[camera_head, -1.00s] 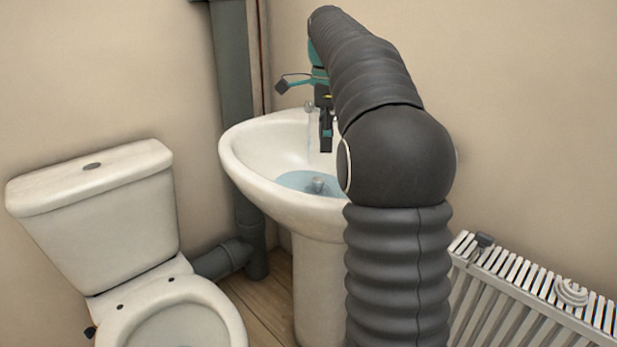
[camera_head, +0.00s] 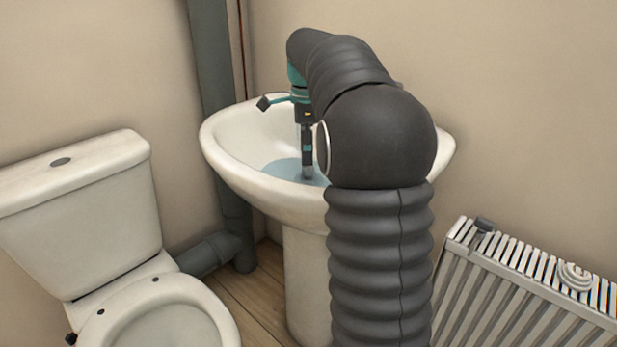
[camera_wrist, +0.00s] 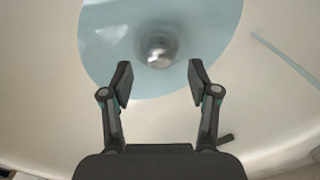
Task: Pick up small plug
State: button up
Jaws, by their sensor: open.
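A small, round, shiny metal piece, seemingly the small plug (camera_wrist: 158,50), sits in the blue water of the white sink (camera_head: 222,150). In the wrist view it lies between the lines of the two fingers, just beyond their tips. My gripper (camera_wrist: 160,82) is open, with nothing between its fingers. In the head view my gripper (camera_head: 307,172) points down into the basin at the water. There the plug is hidden behind the gripper and my arm.
The sink's rim curves around my gripper. A white toilet (camera_head: 85,200) stands to the left, with a grey pipe (camera_head: 215,85) behind. A white radiator (camera_head: 530,275) at the right carries a coiled white item (camera_head: 575,276) and a small dark item (camera_head: 484,225).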

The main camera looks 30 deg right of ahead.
aim_at(308, 168)
notch_tip(308, 168, down, 5)
jog(key=shift+s+d+b, duration=0.1)
jog(key=shift+d+b, duration=0.05)
jog(key=shift+b, duration=0.2)
grip_shut()
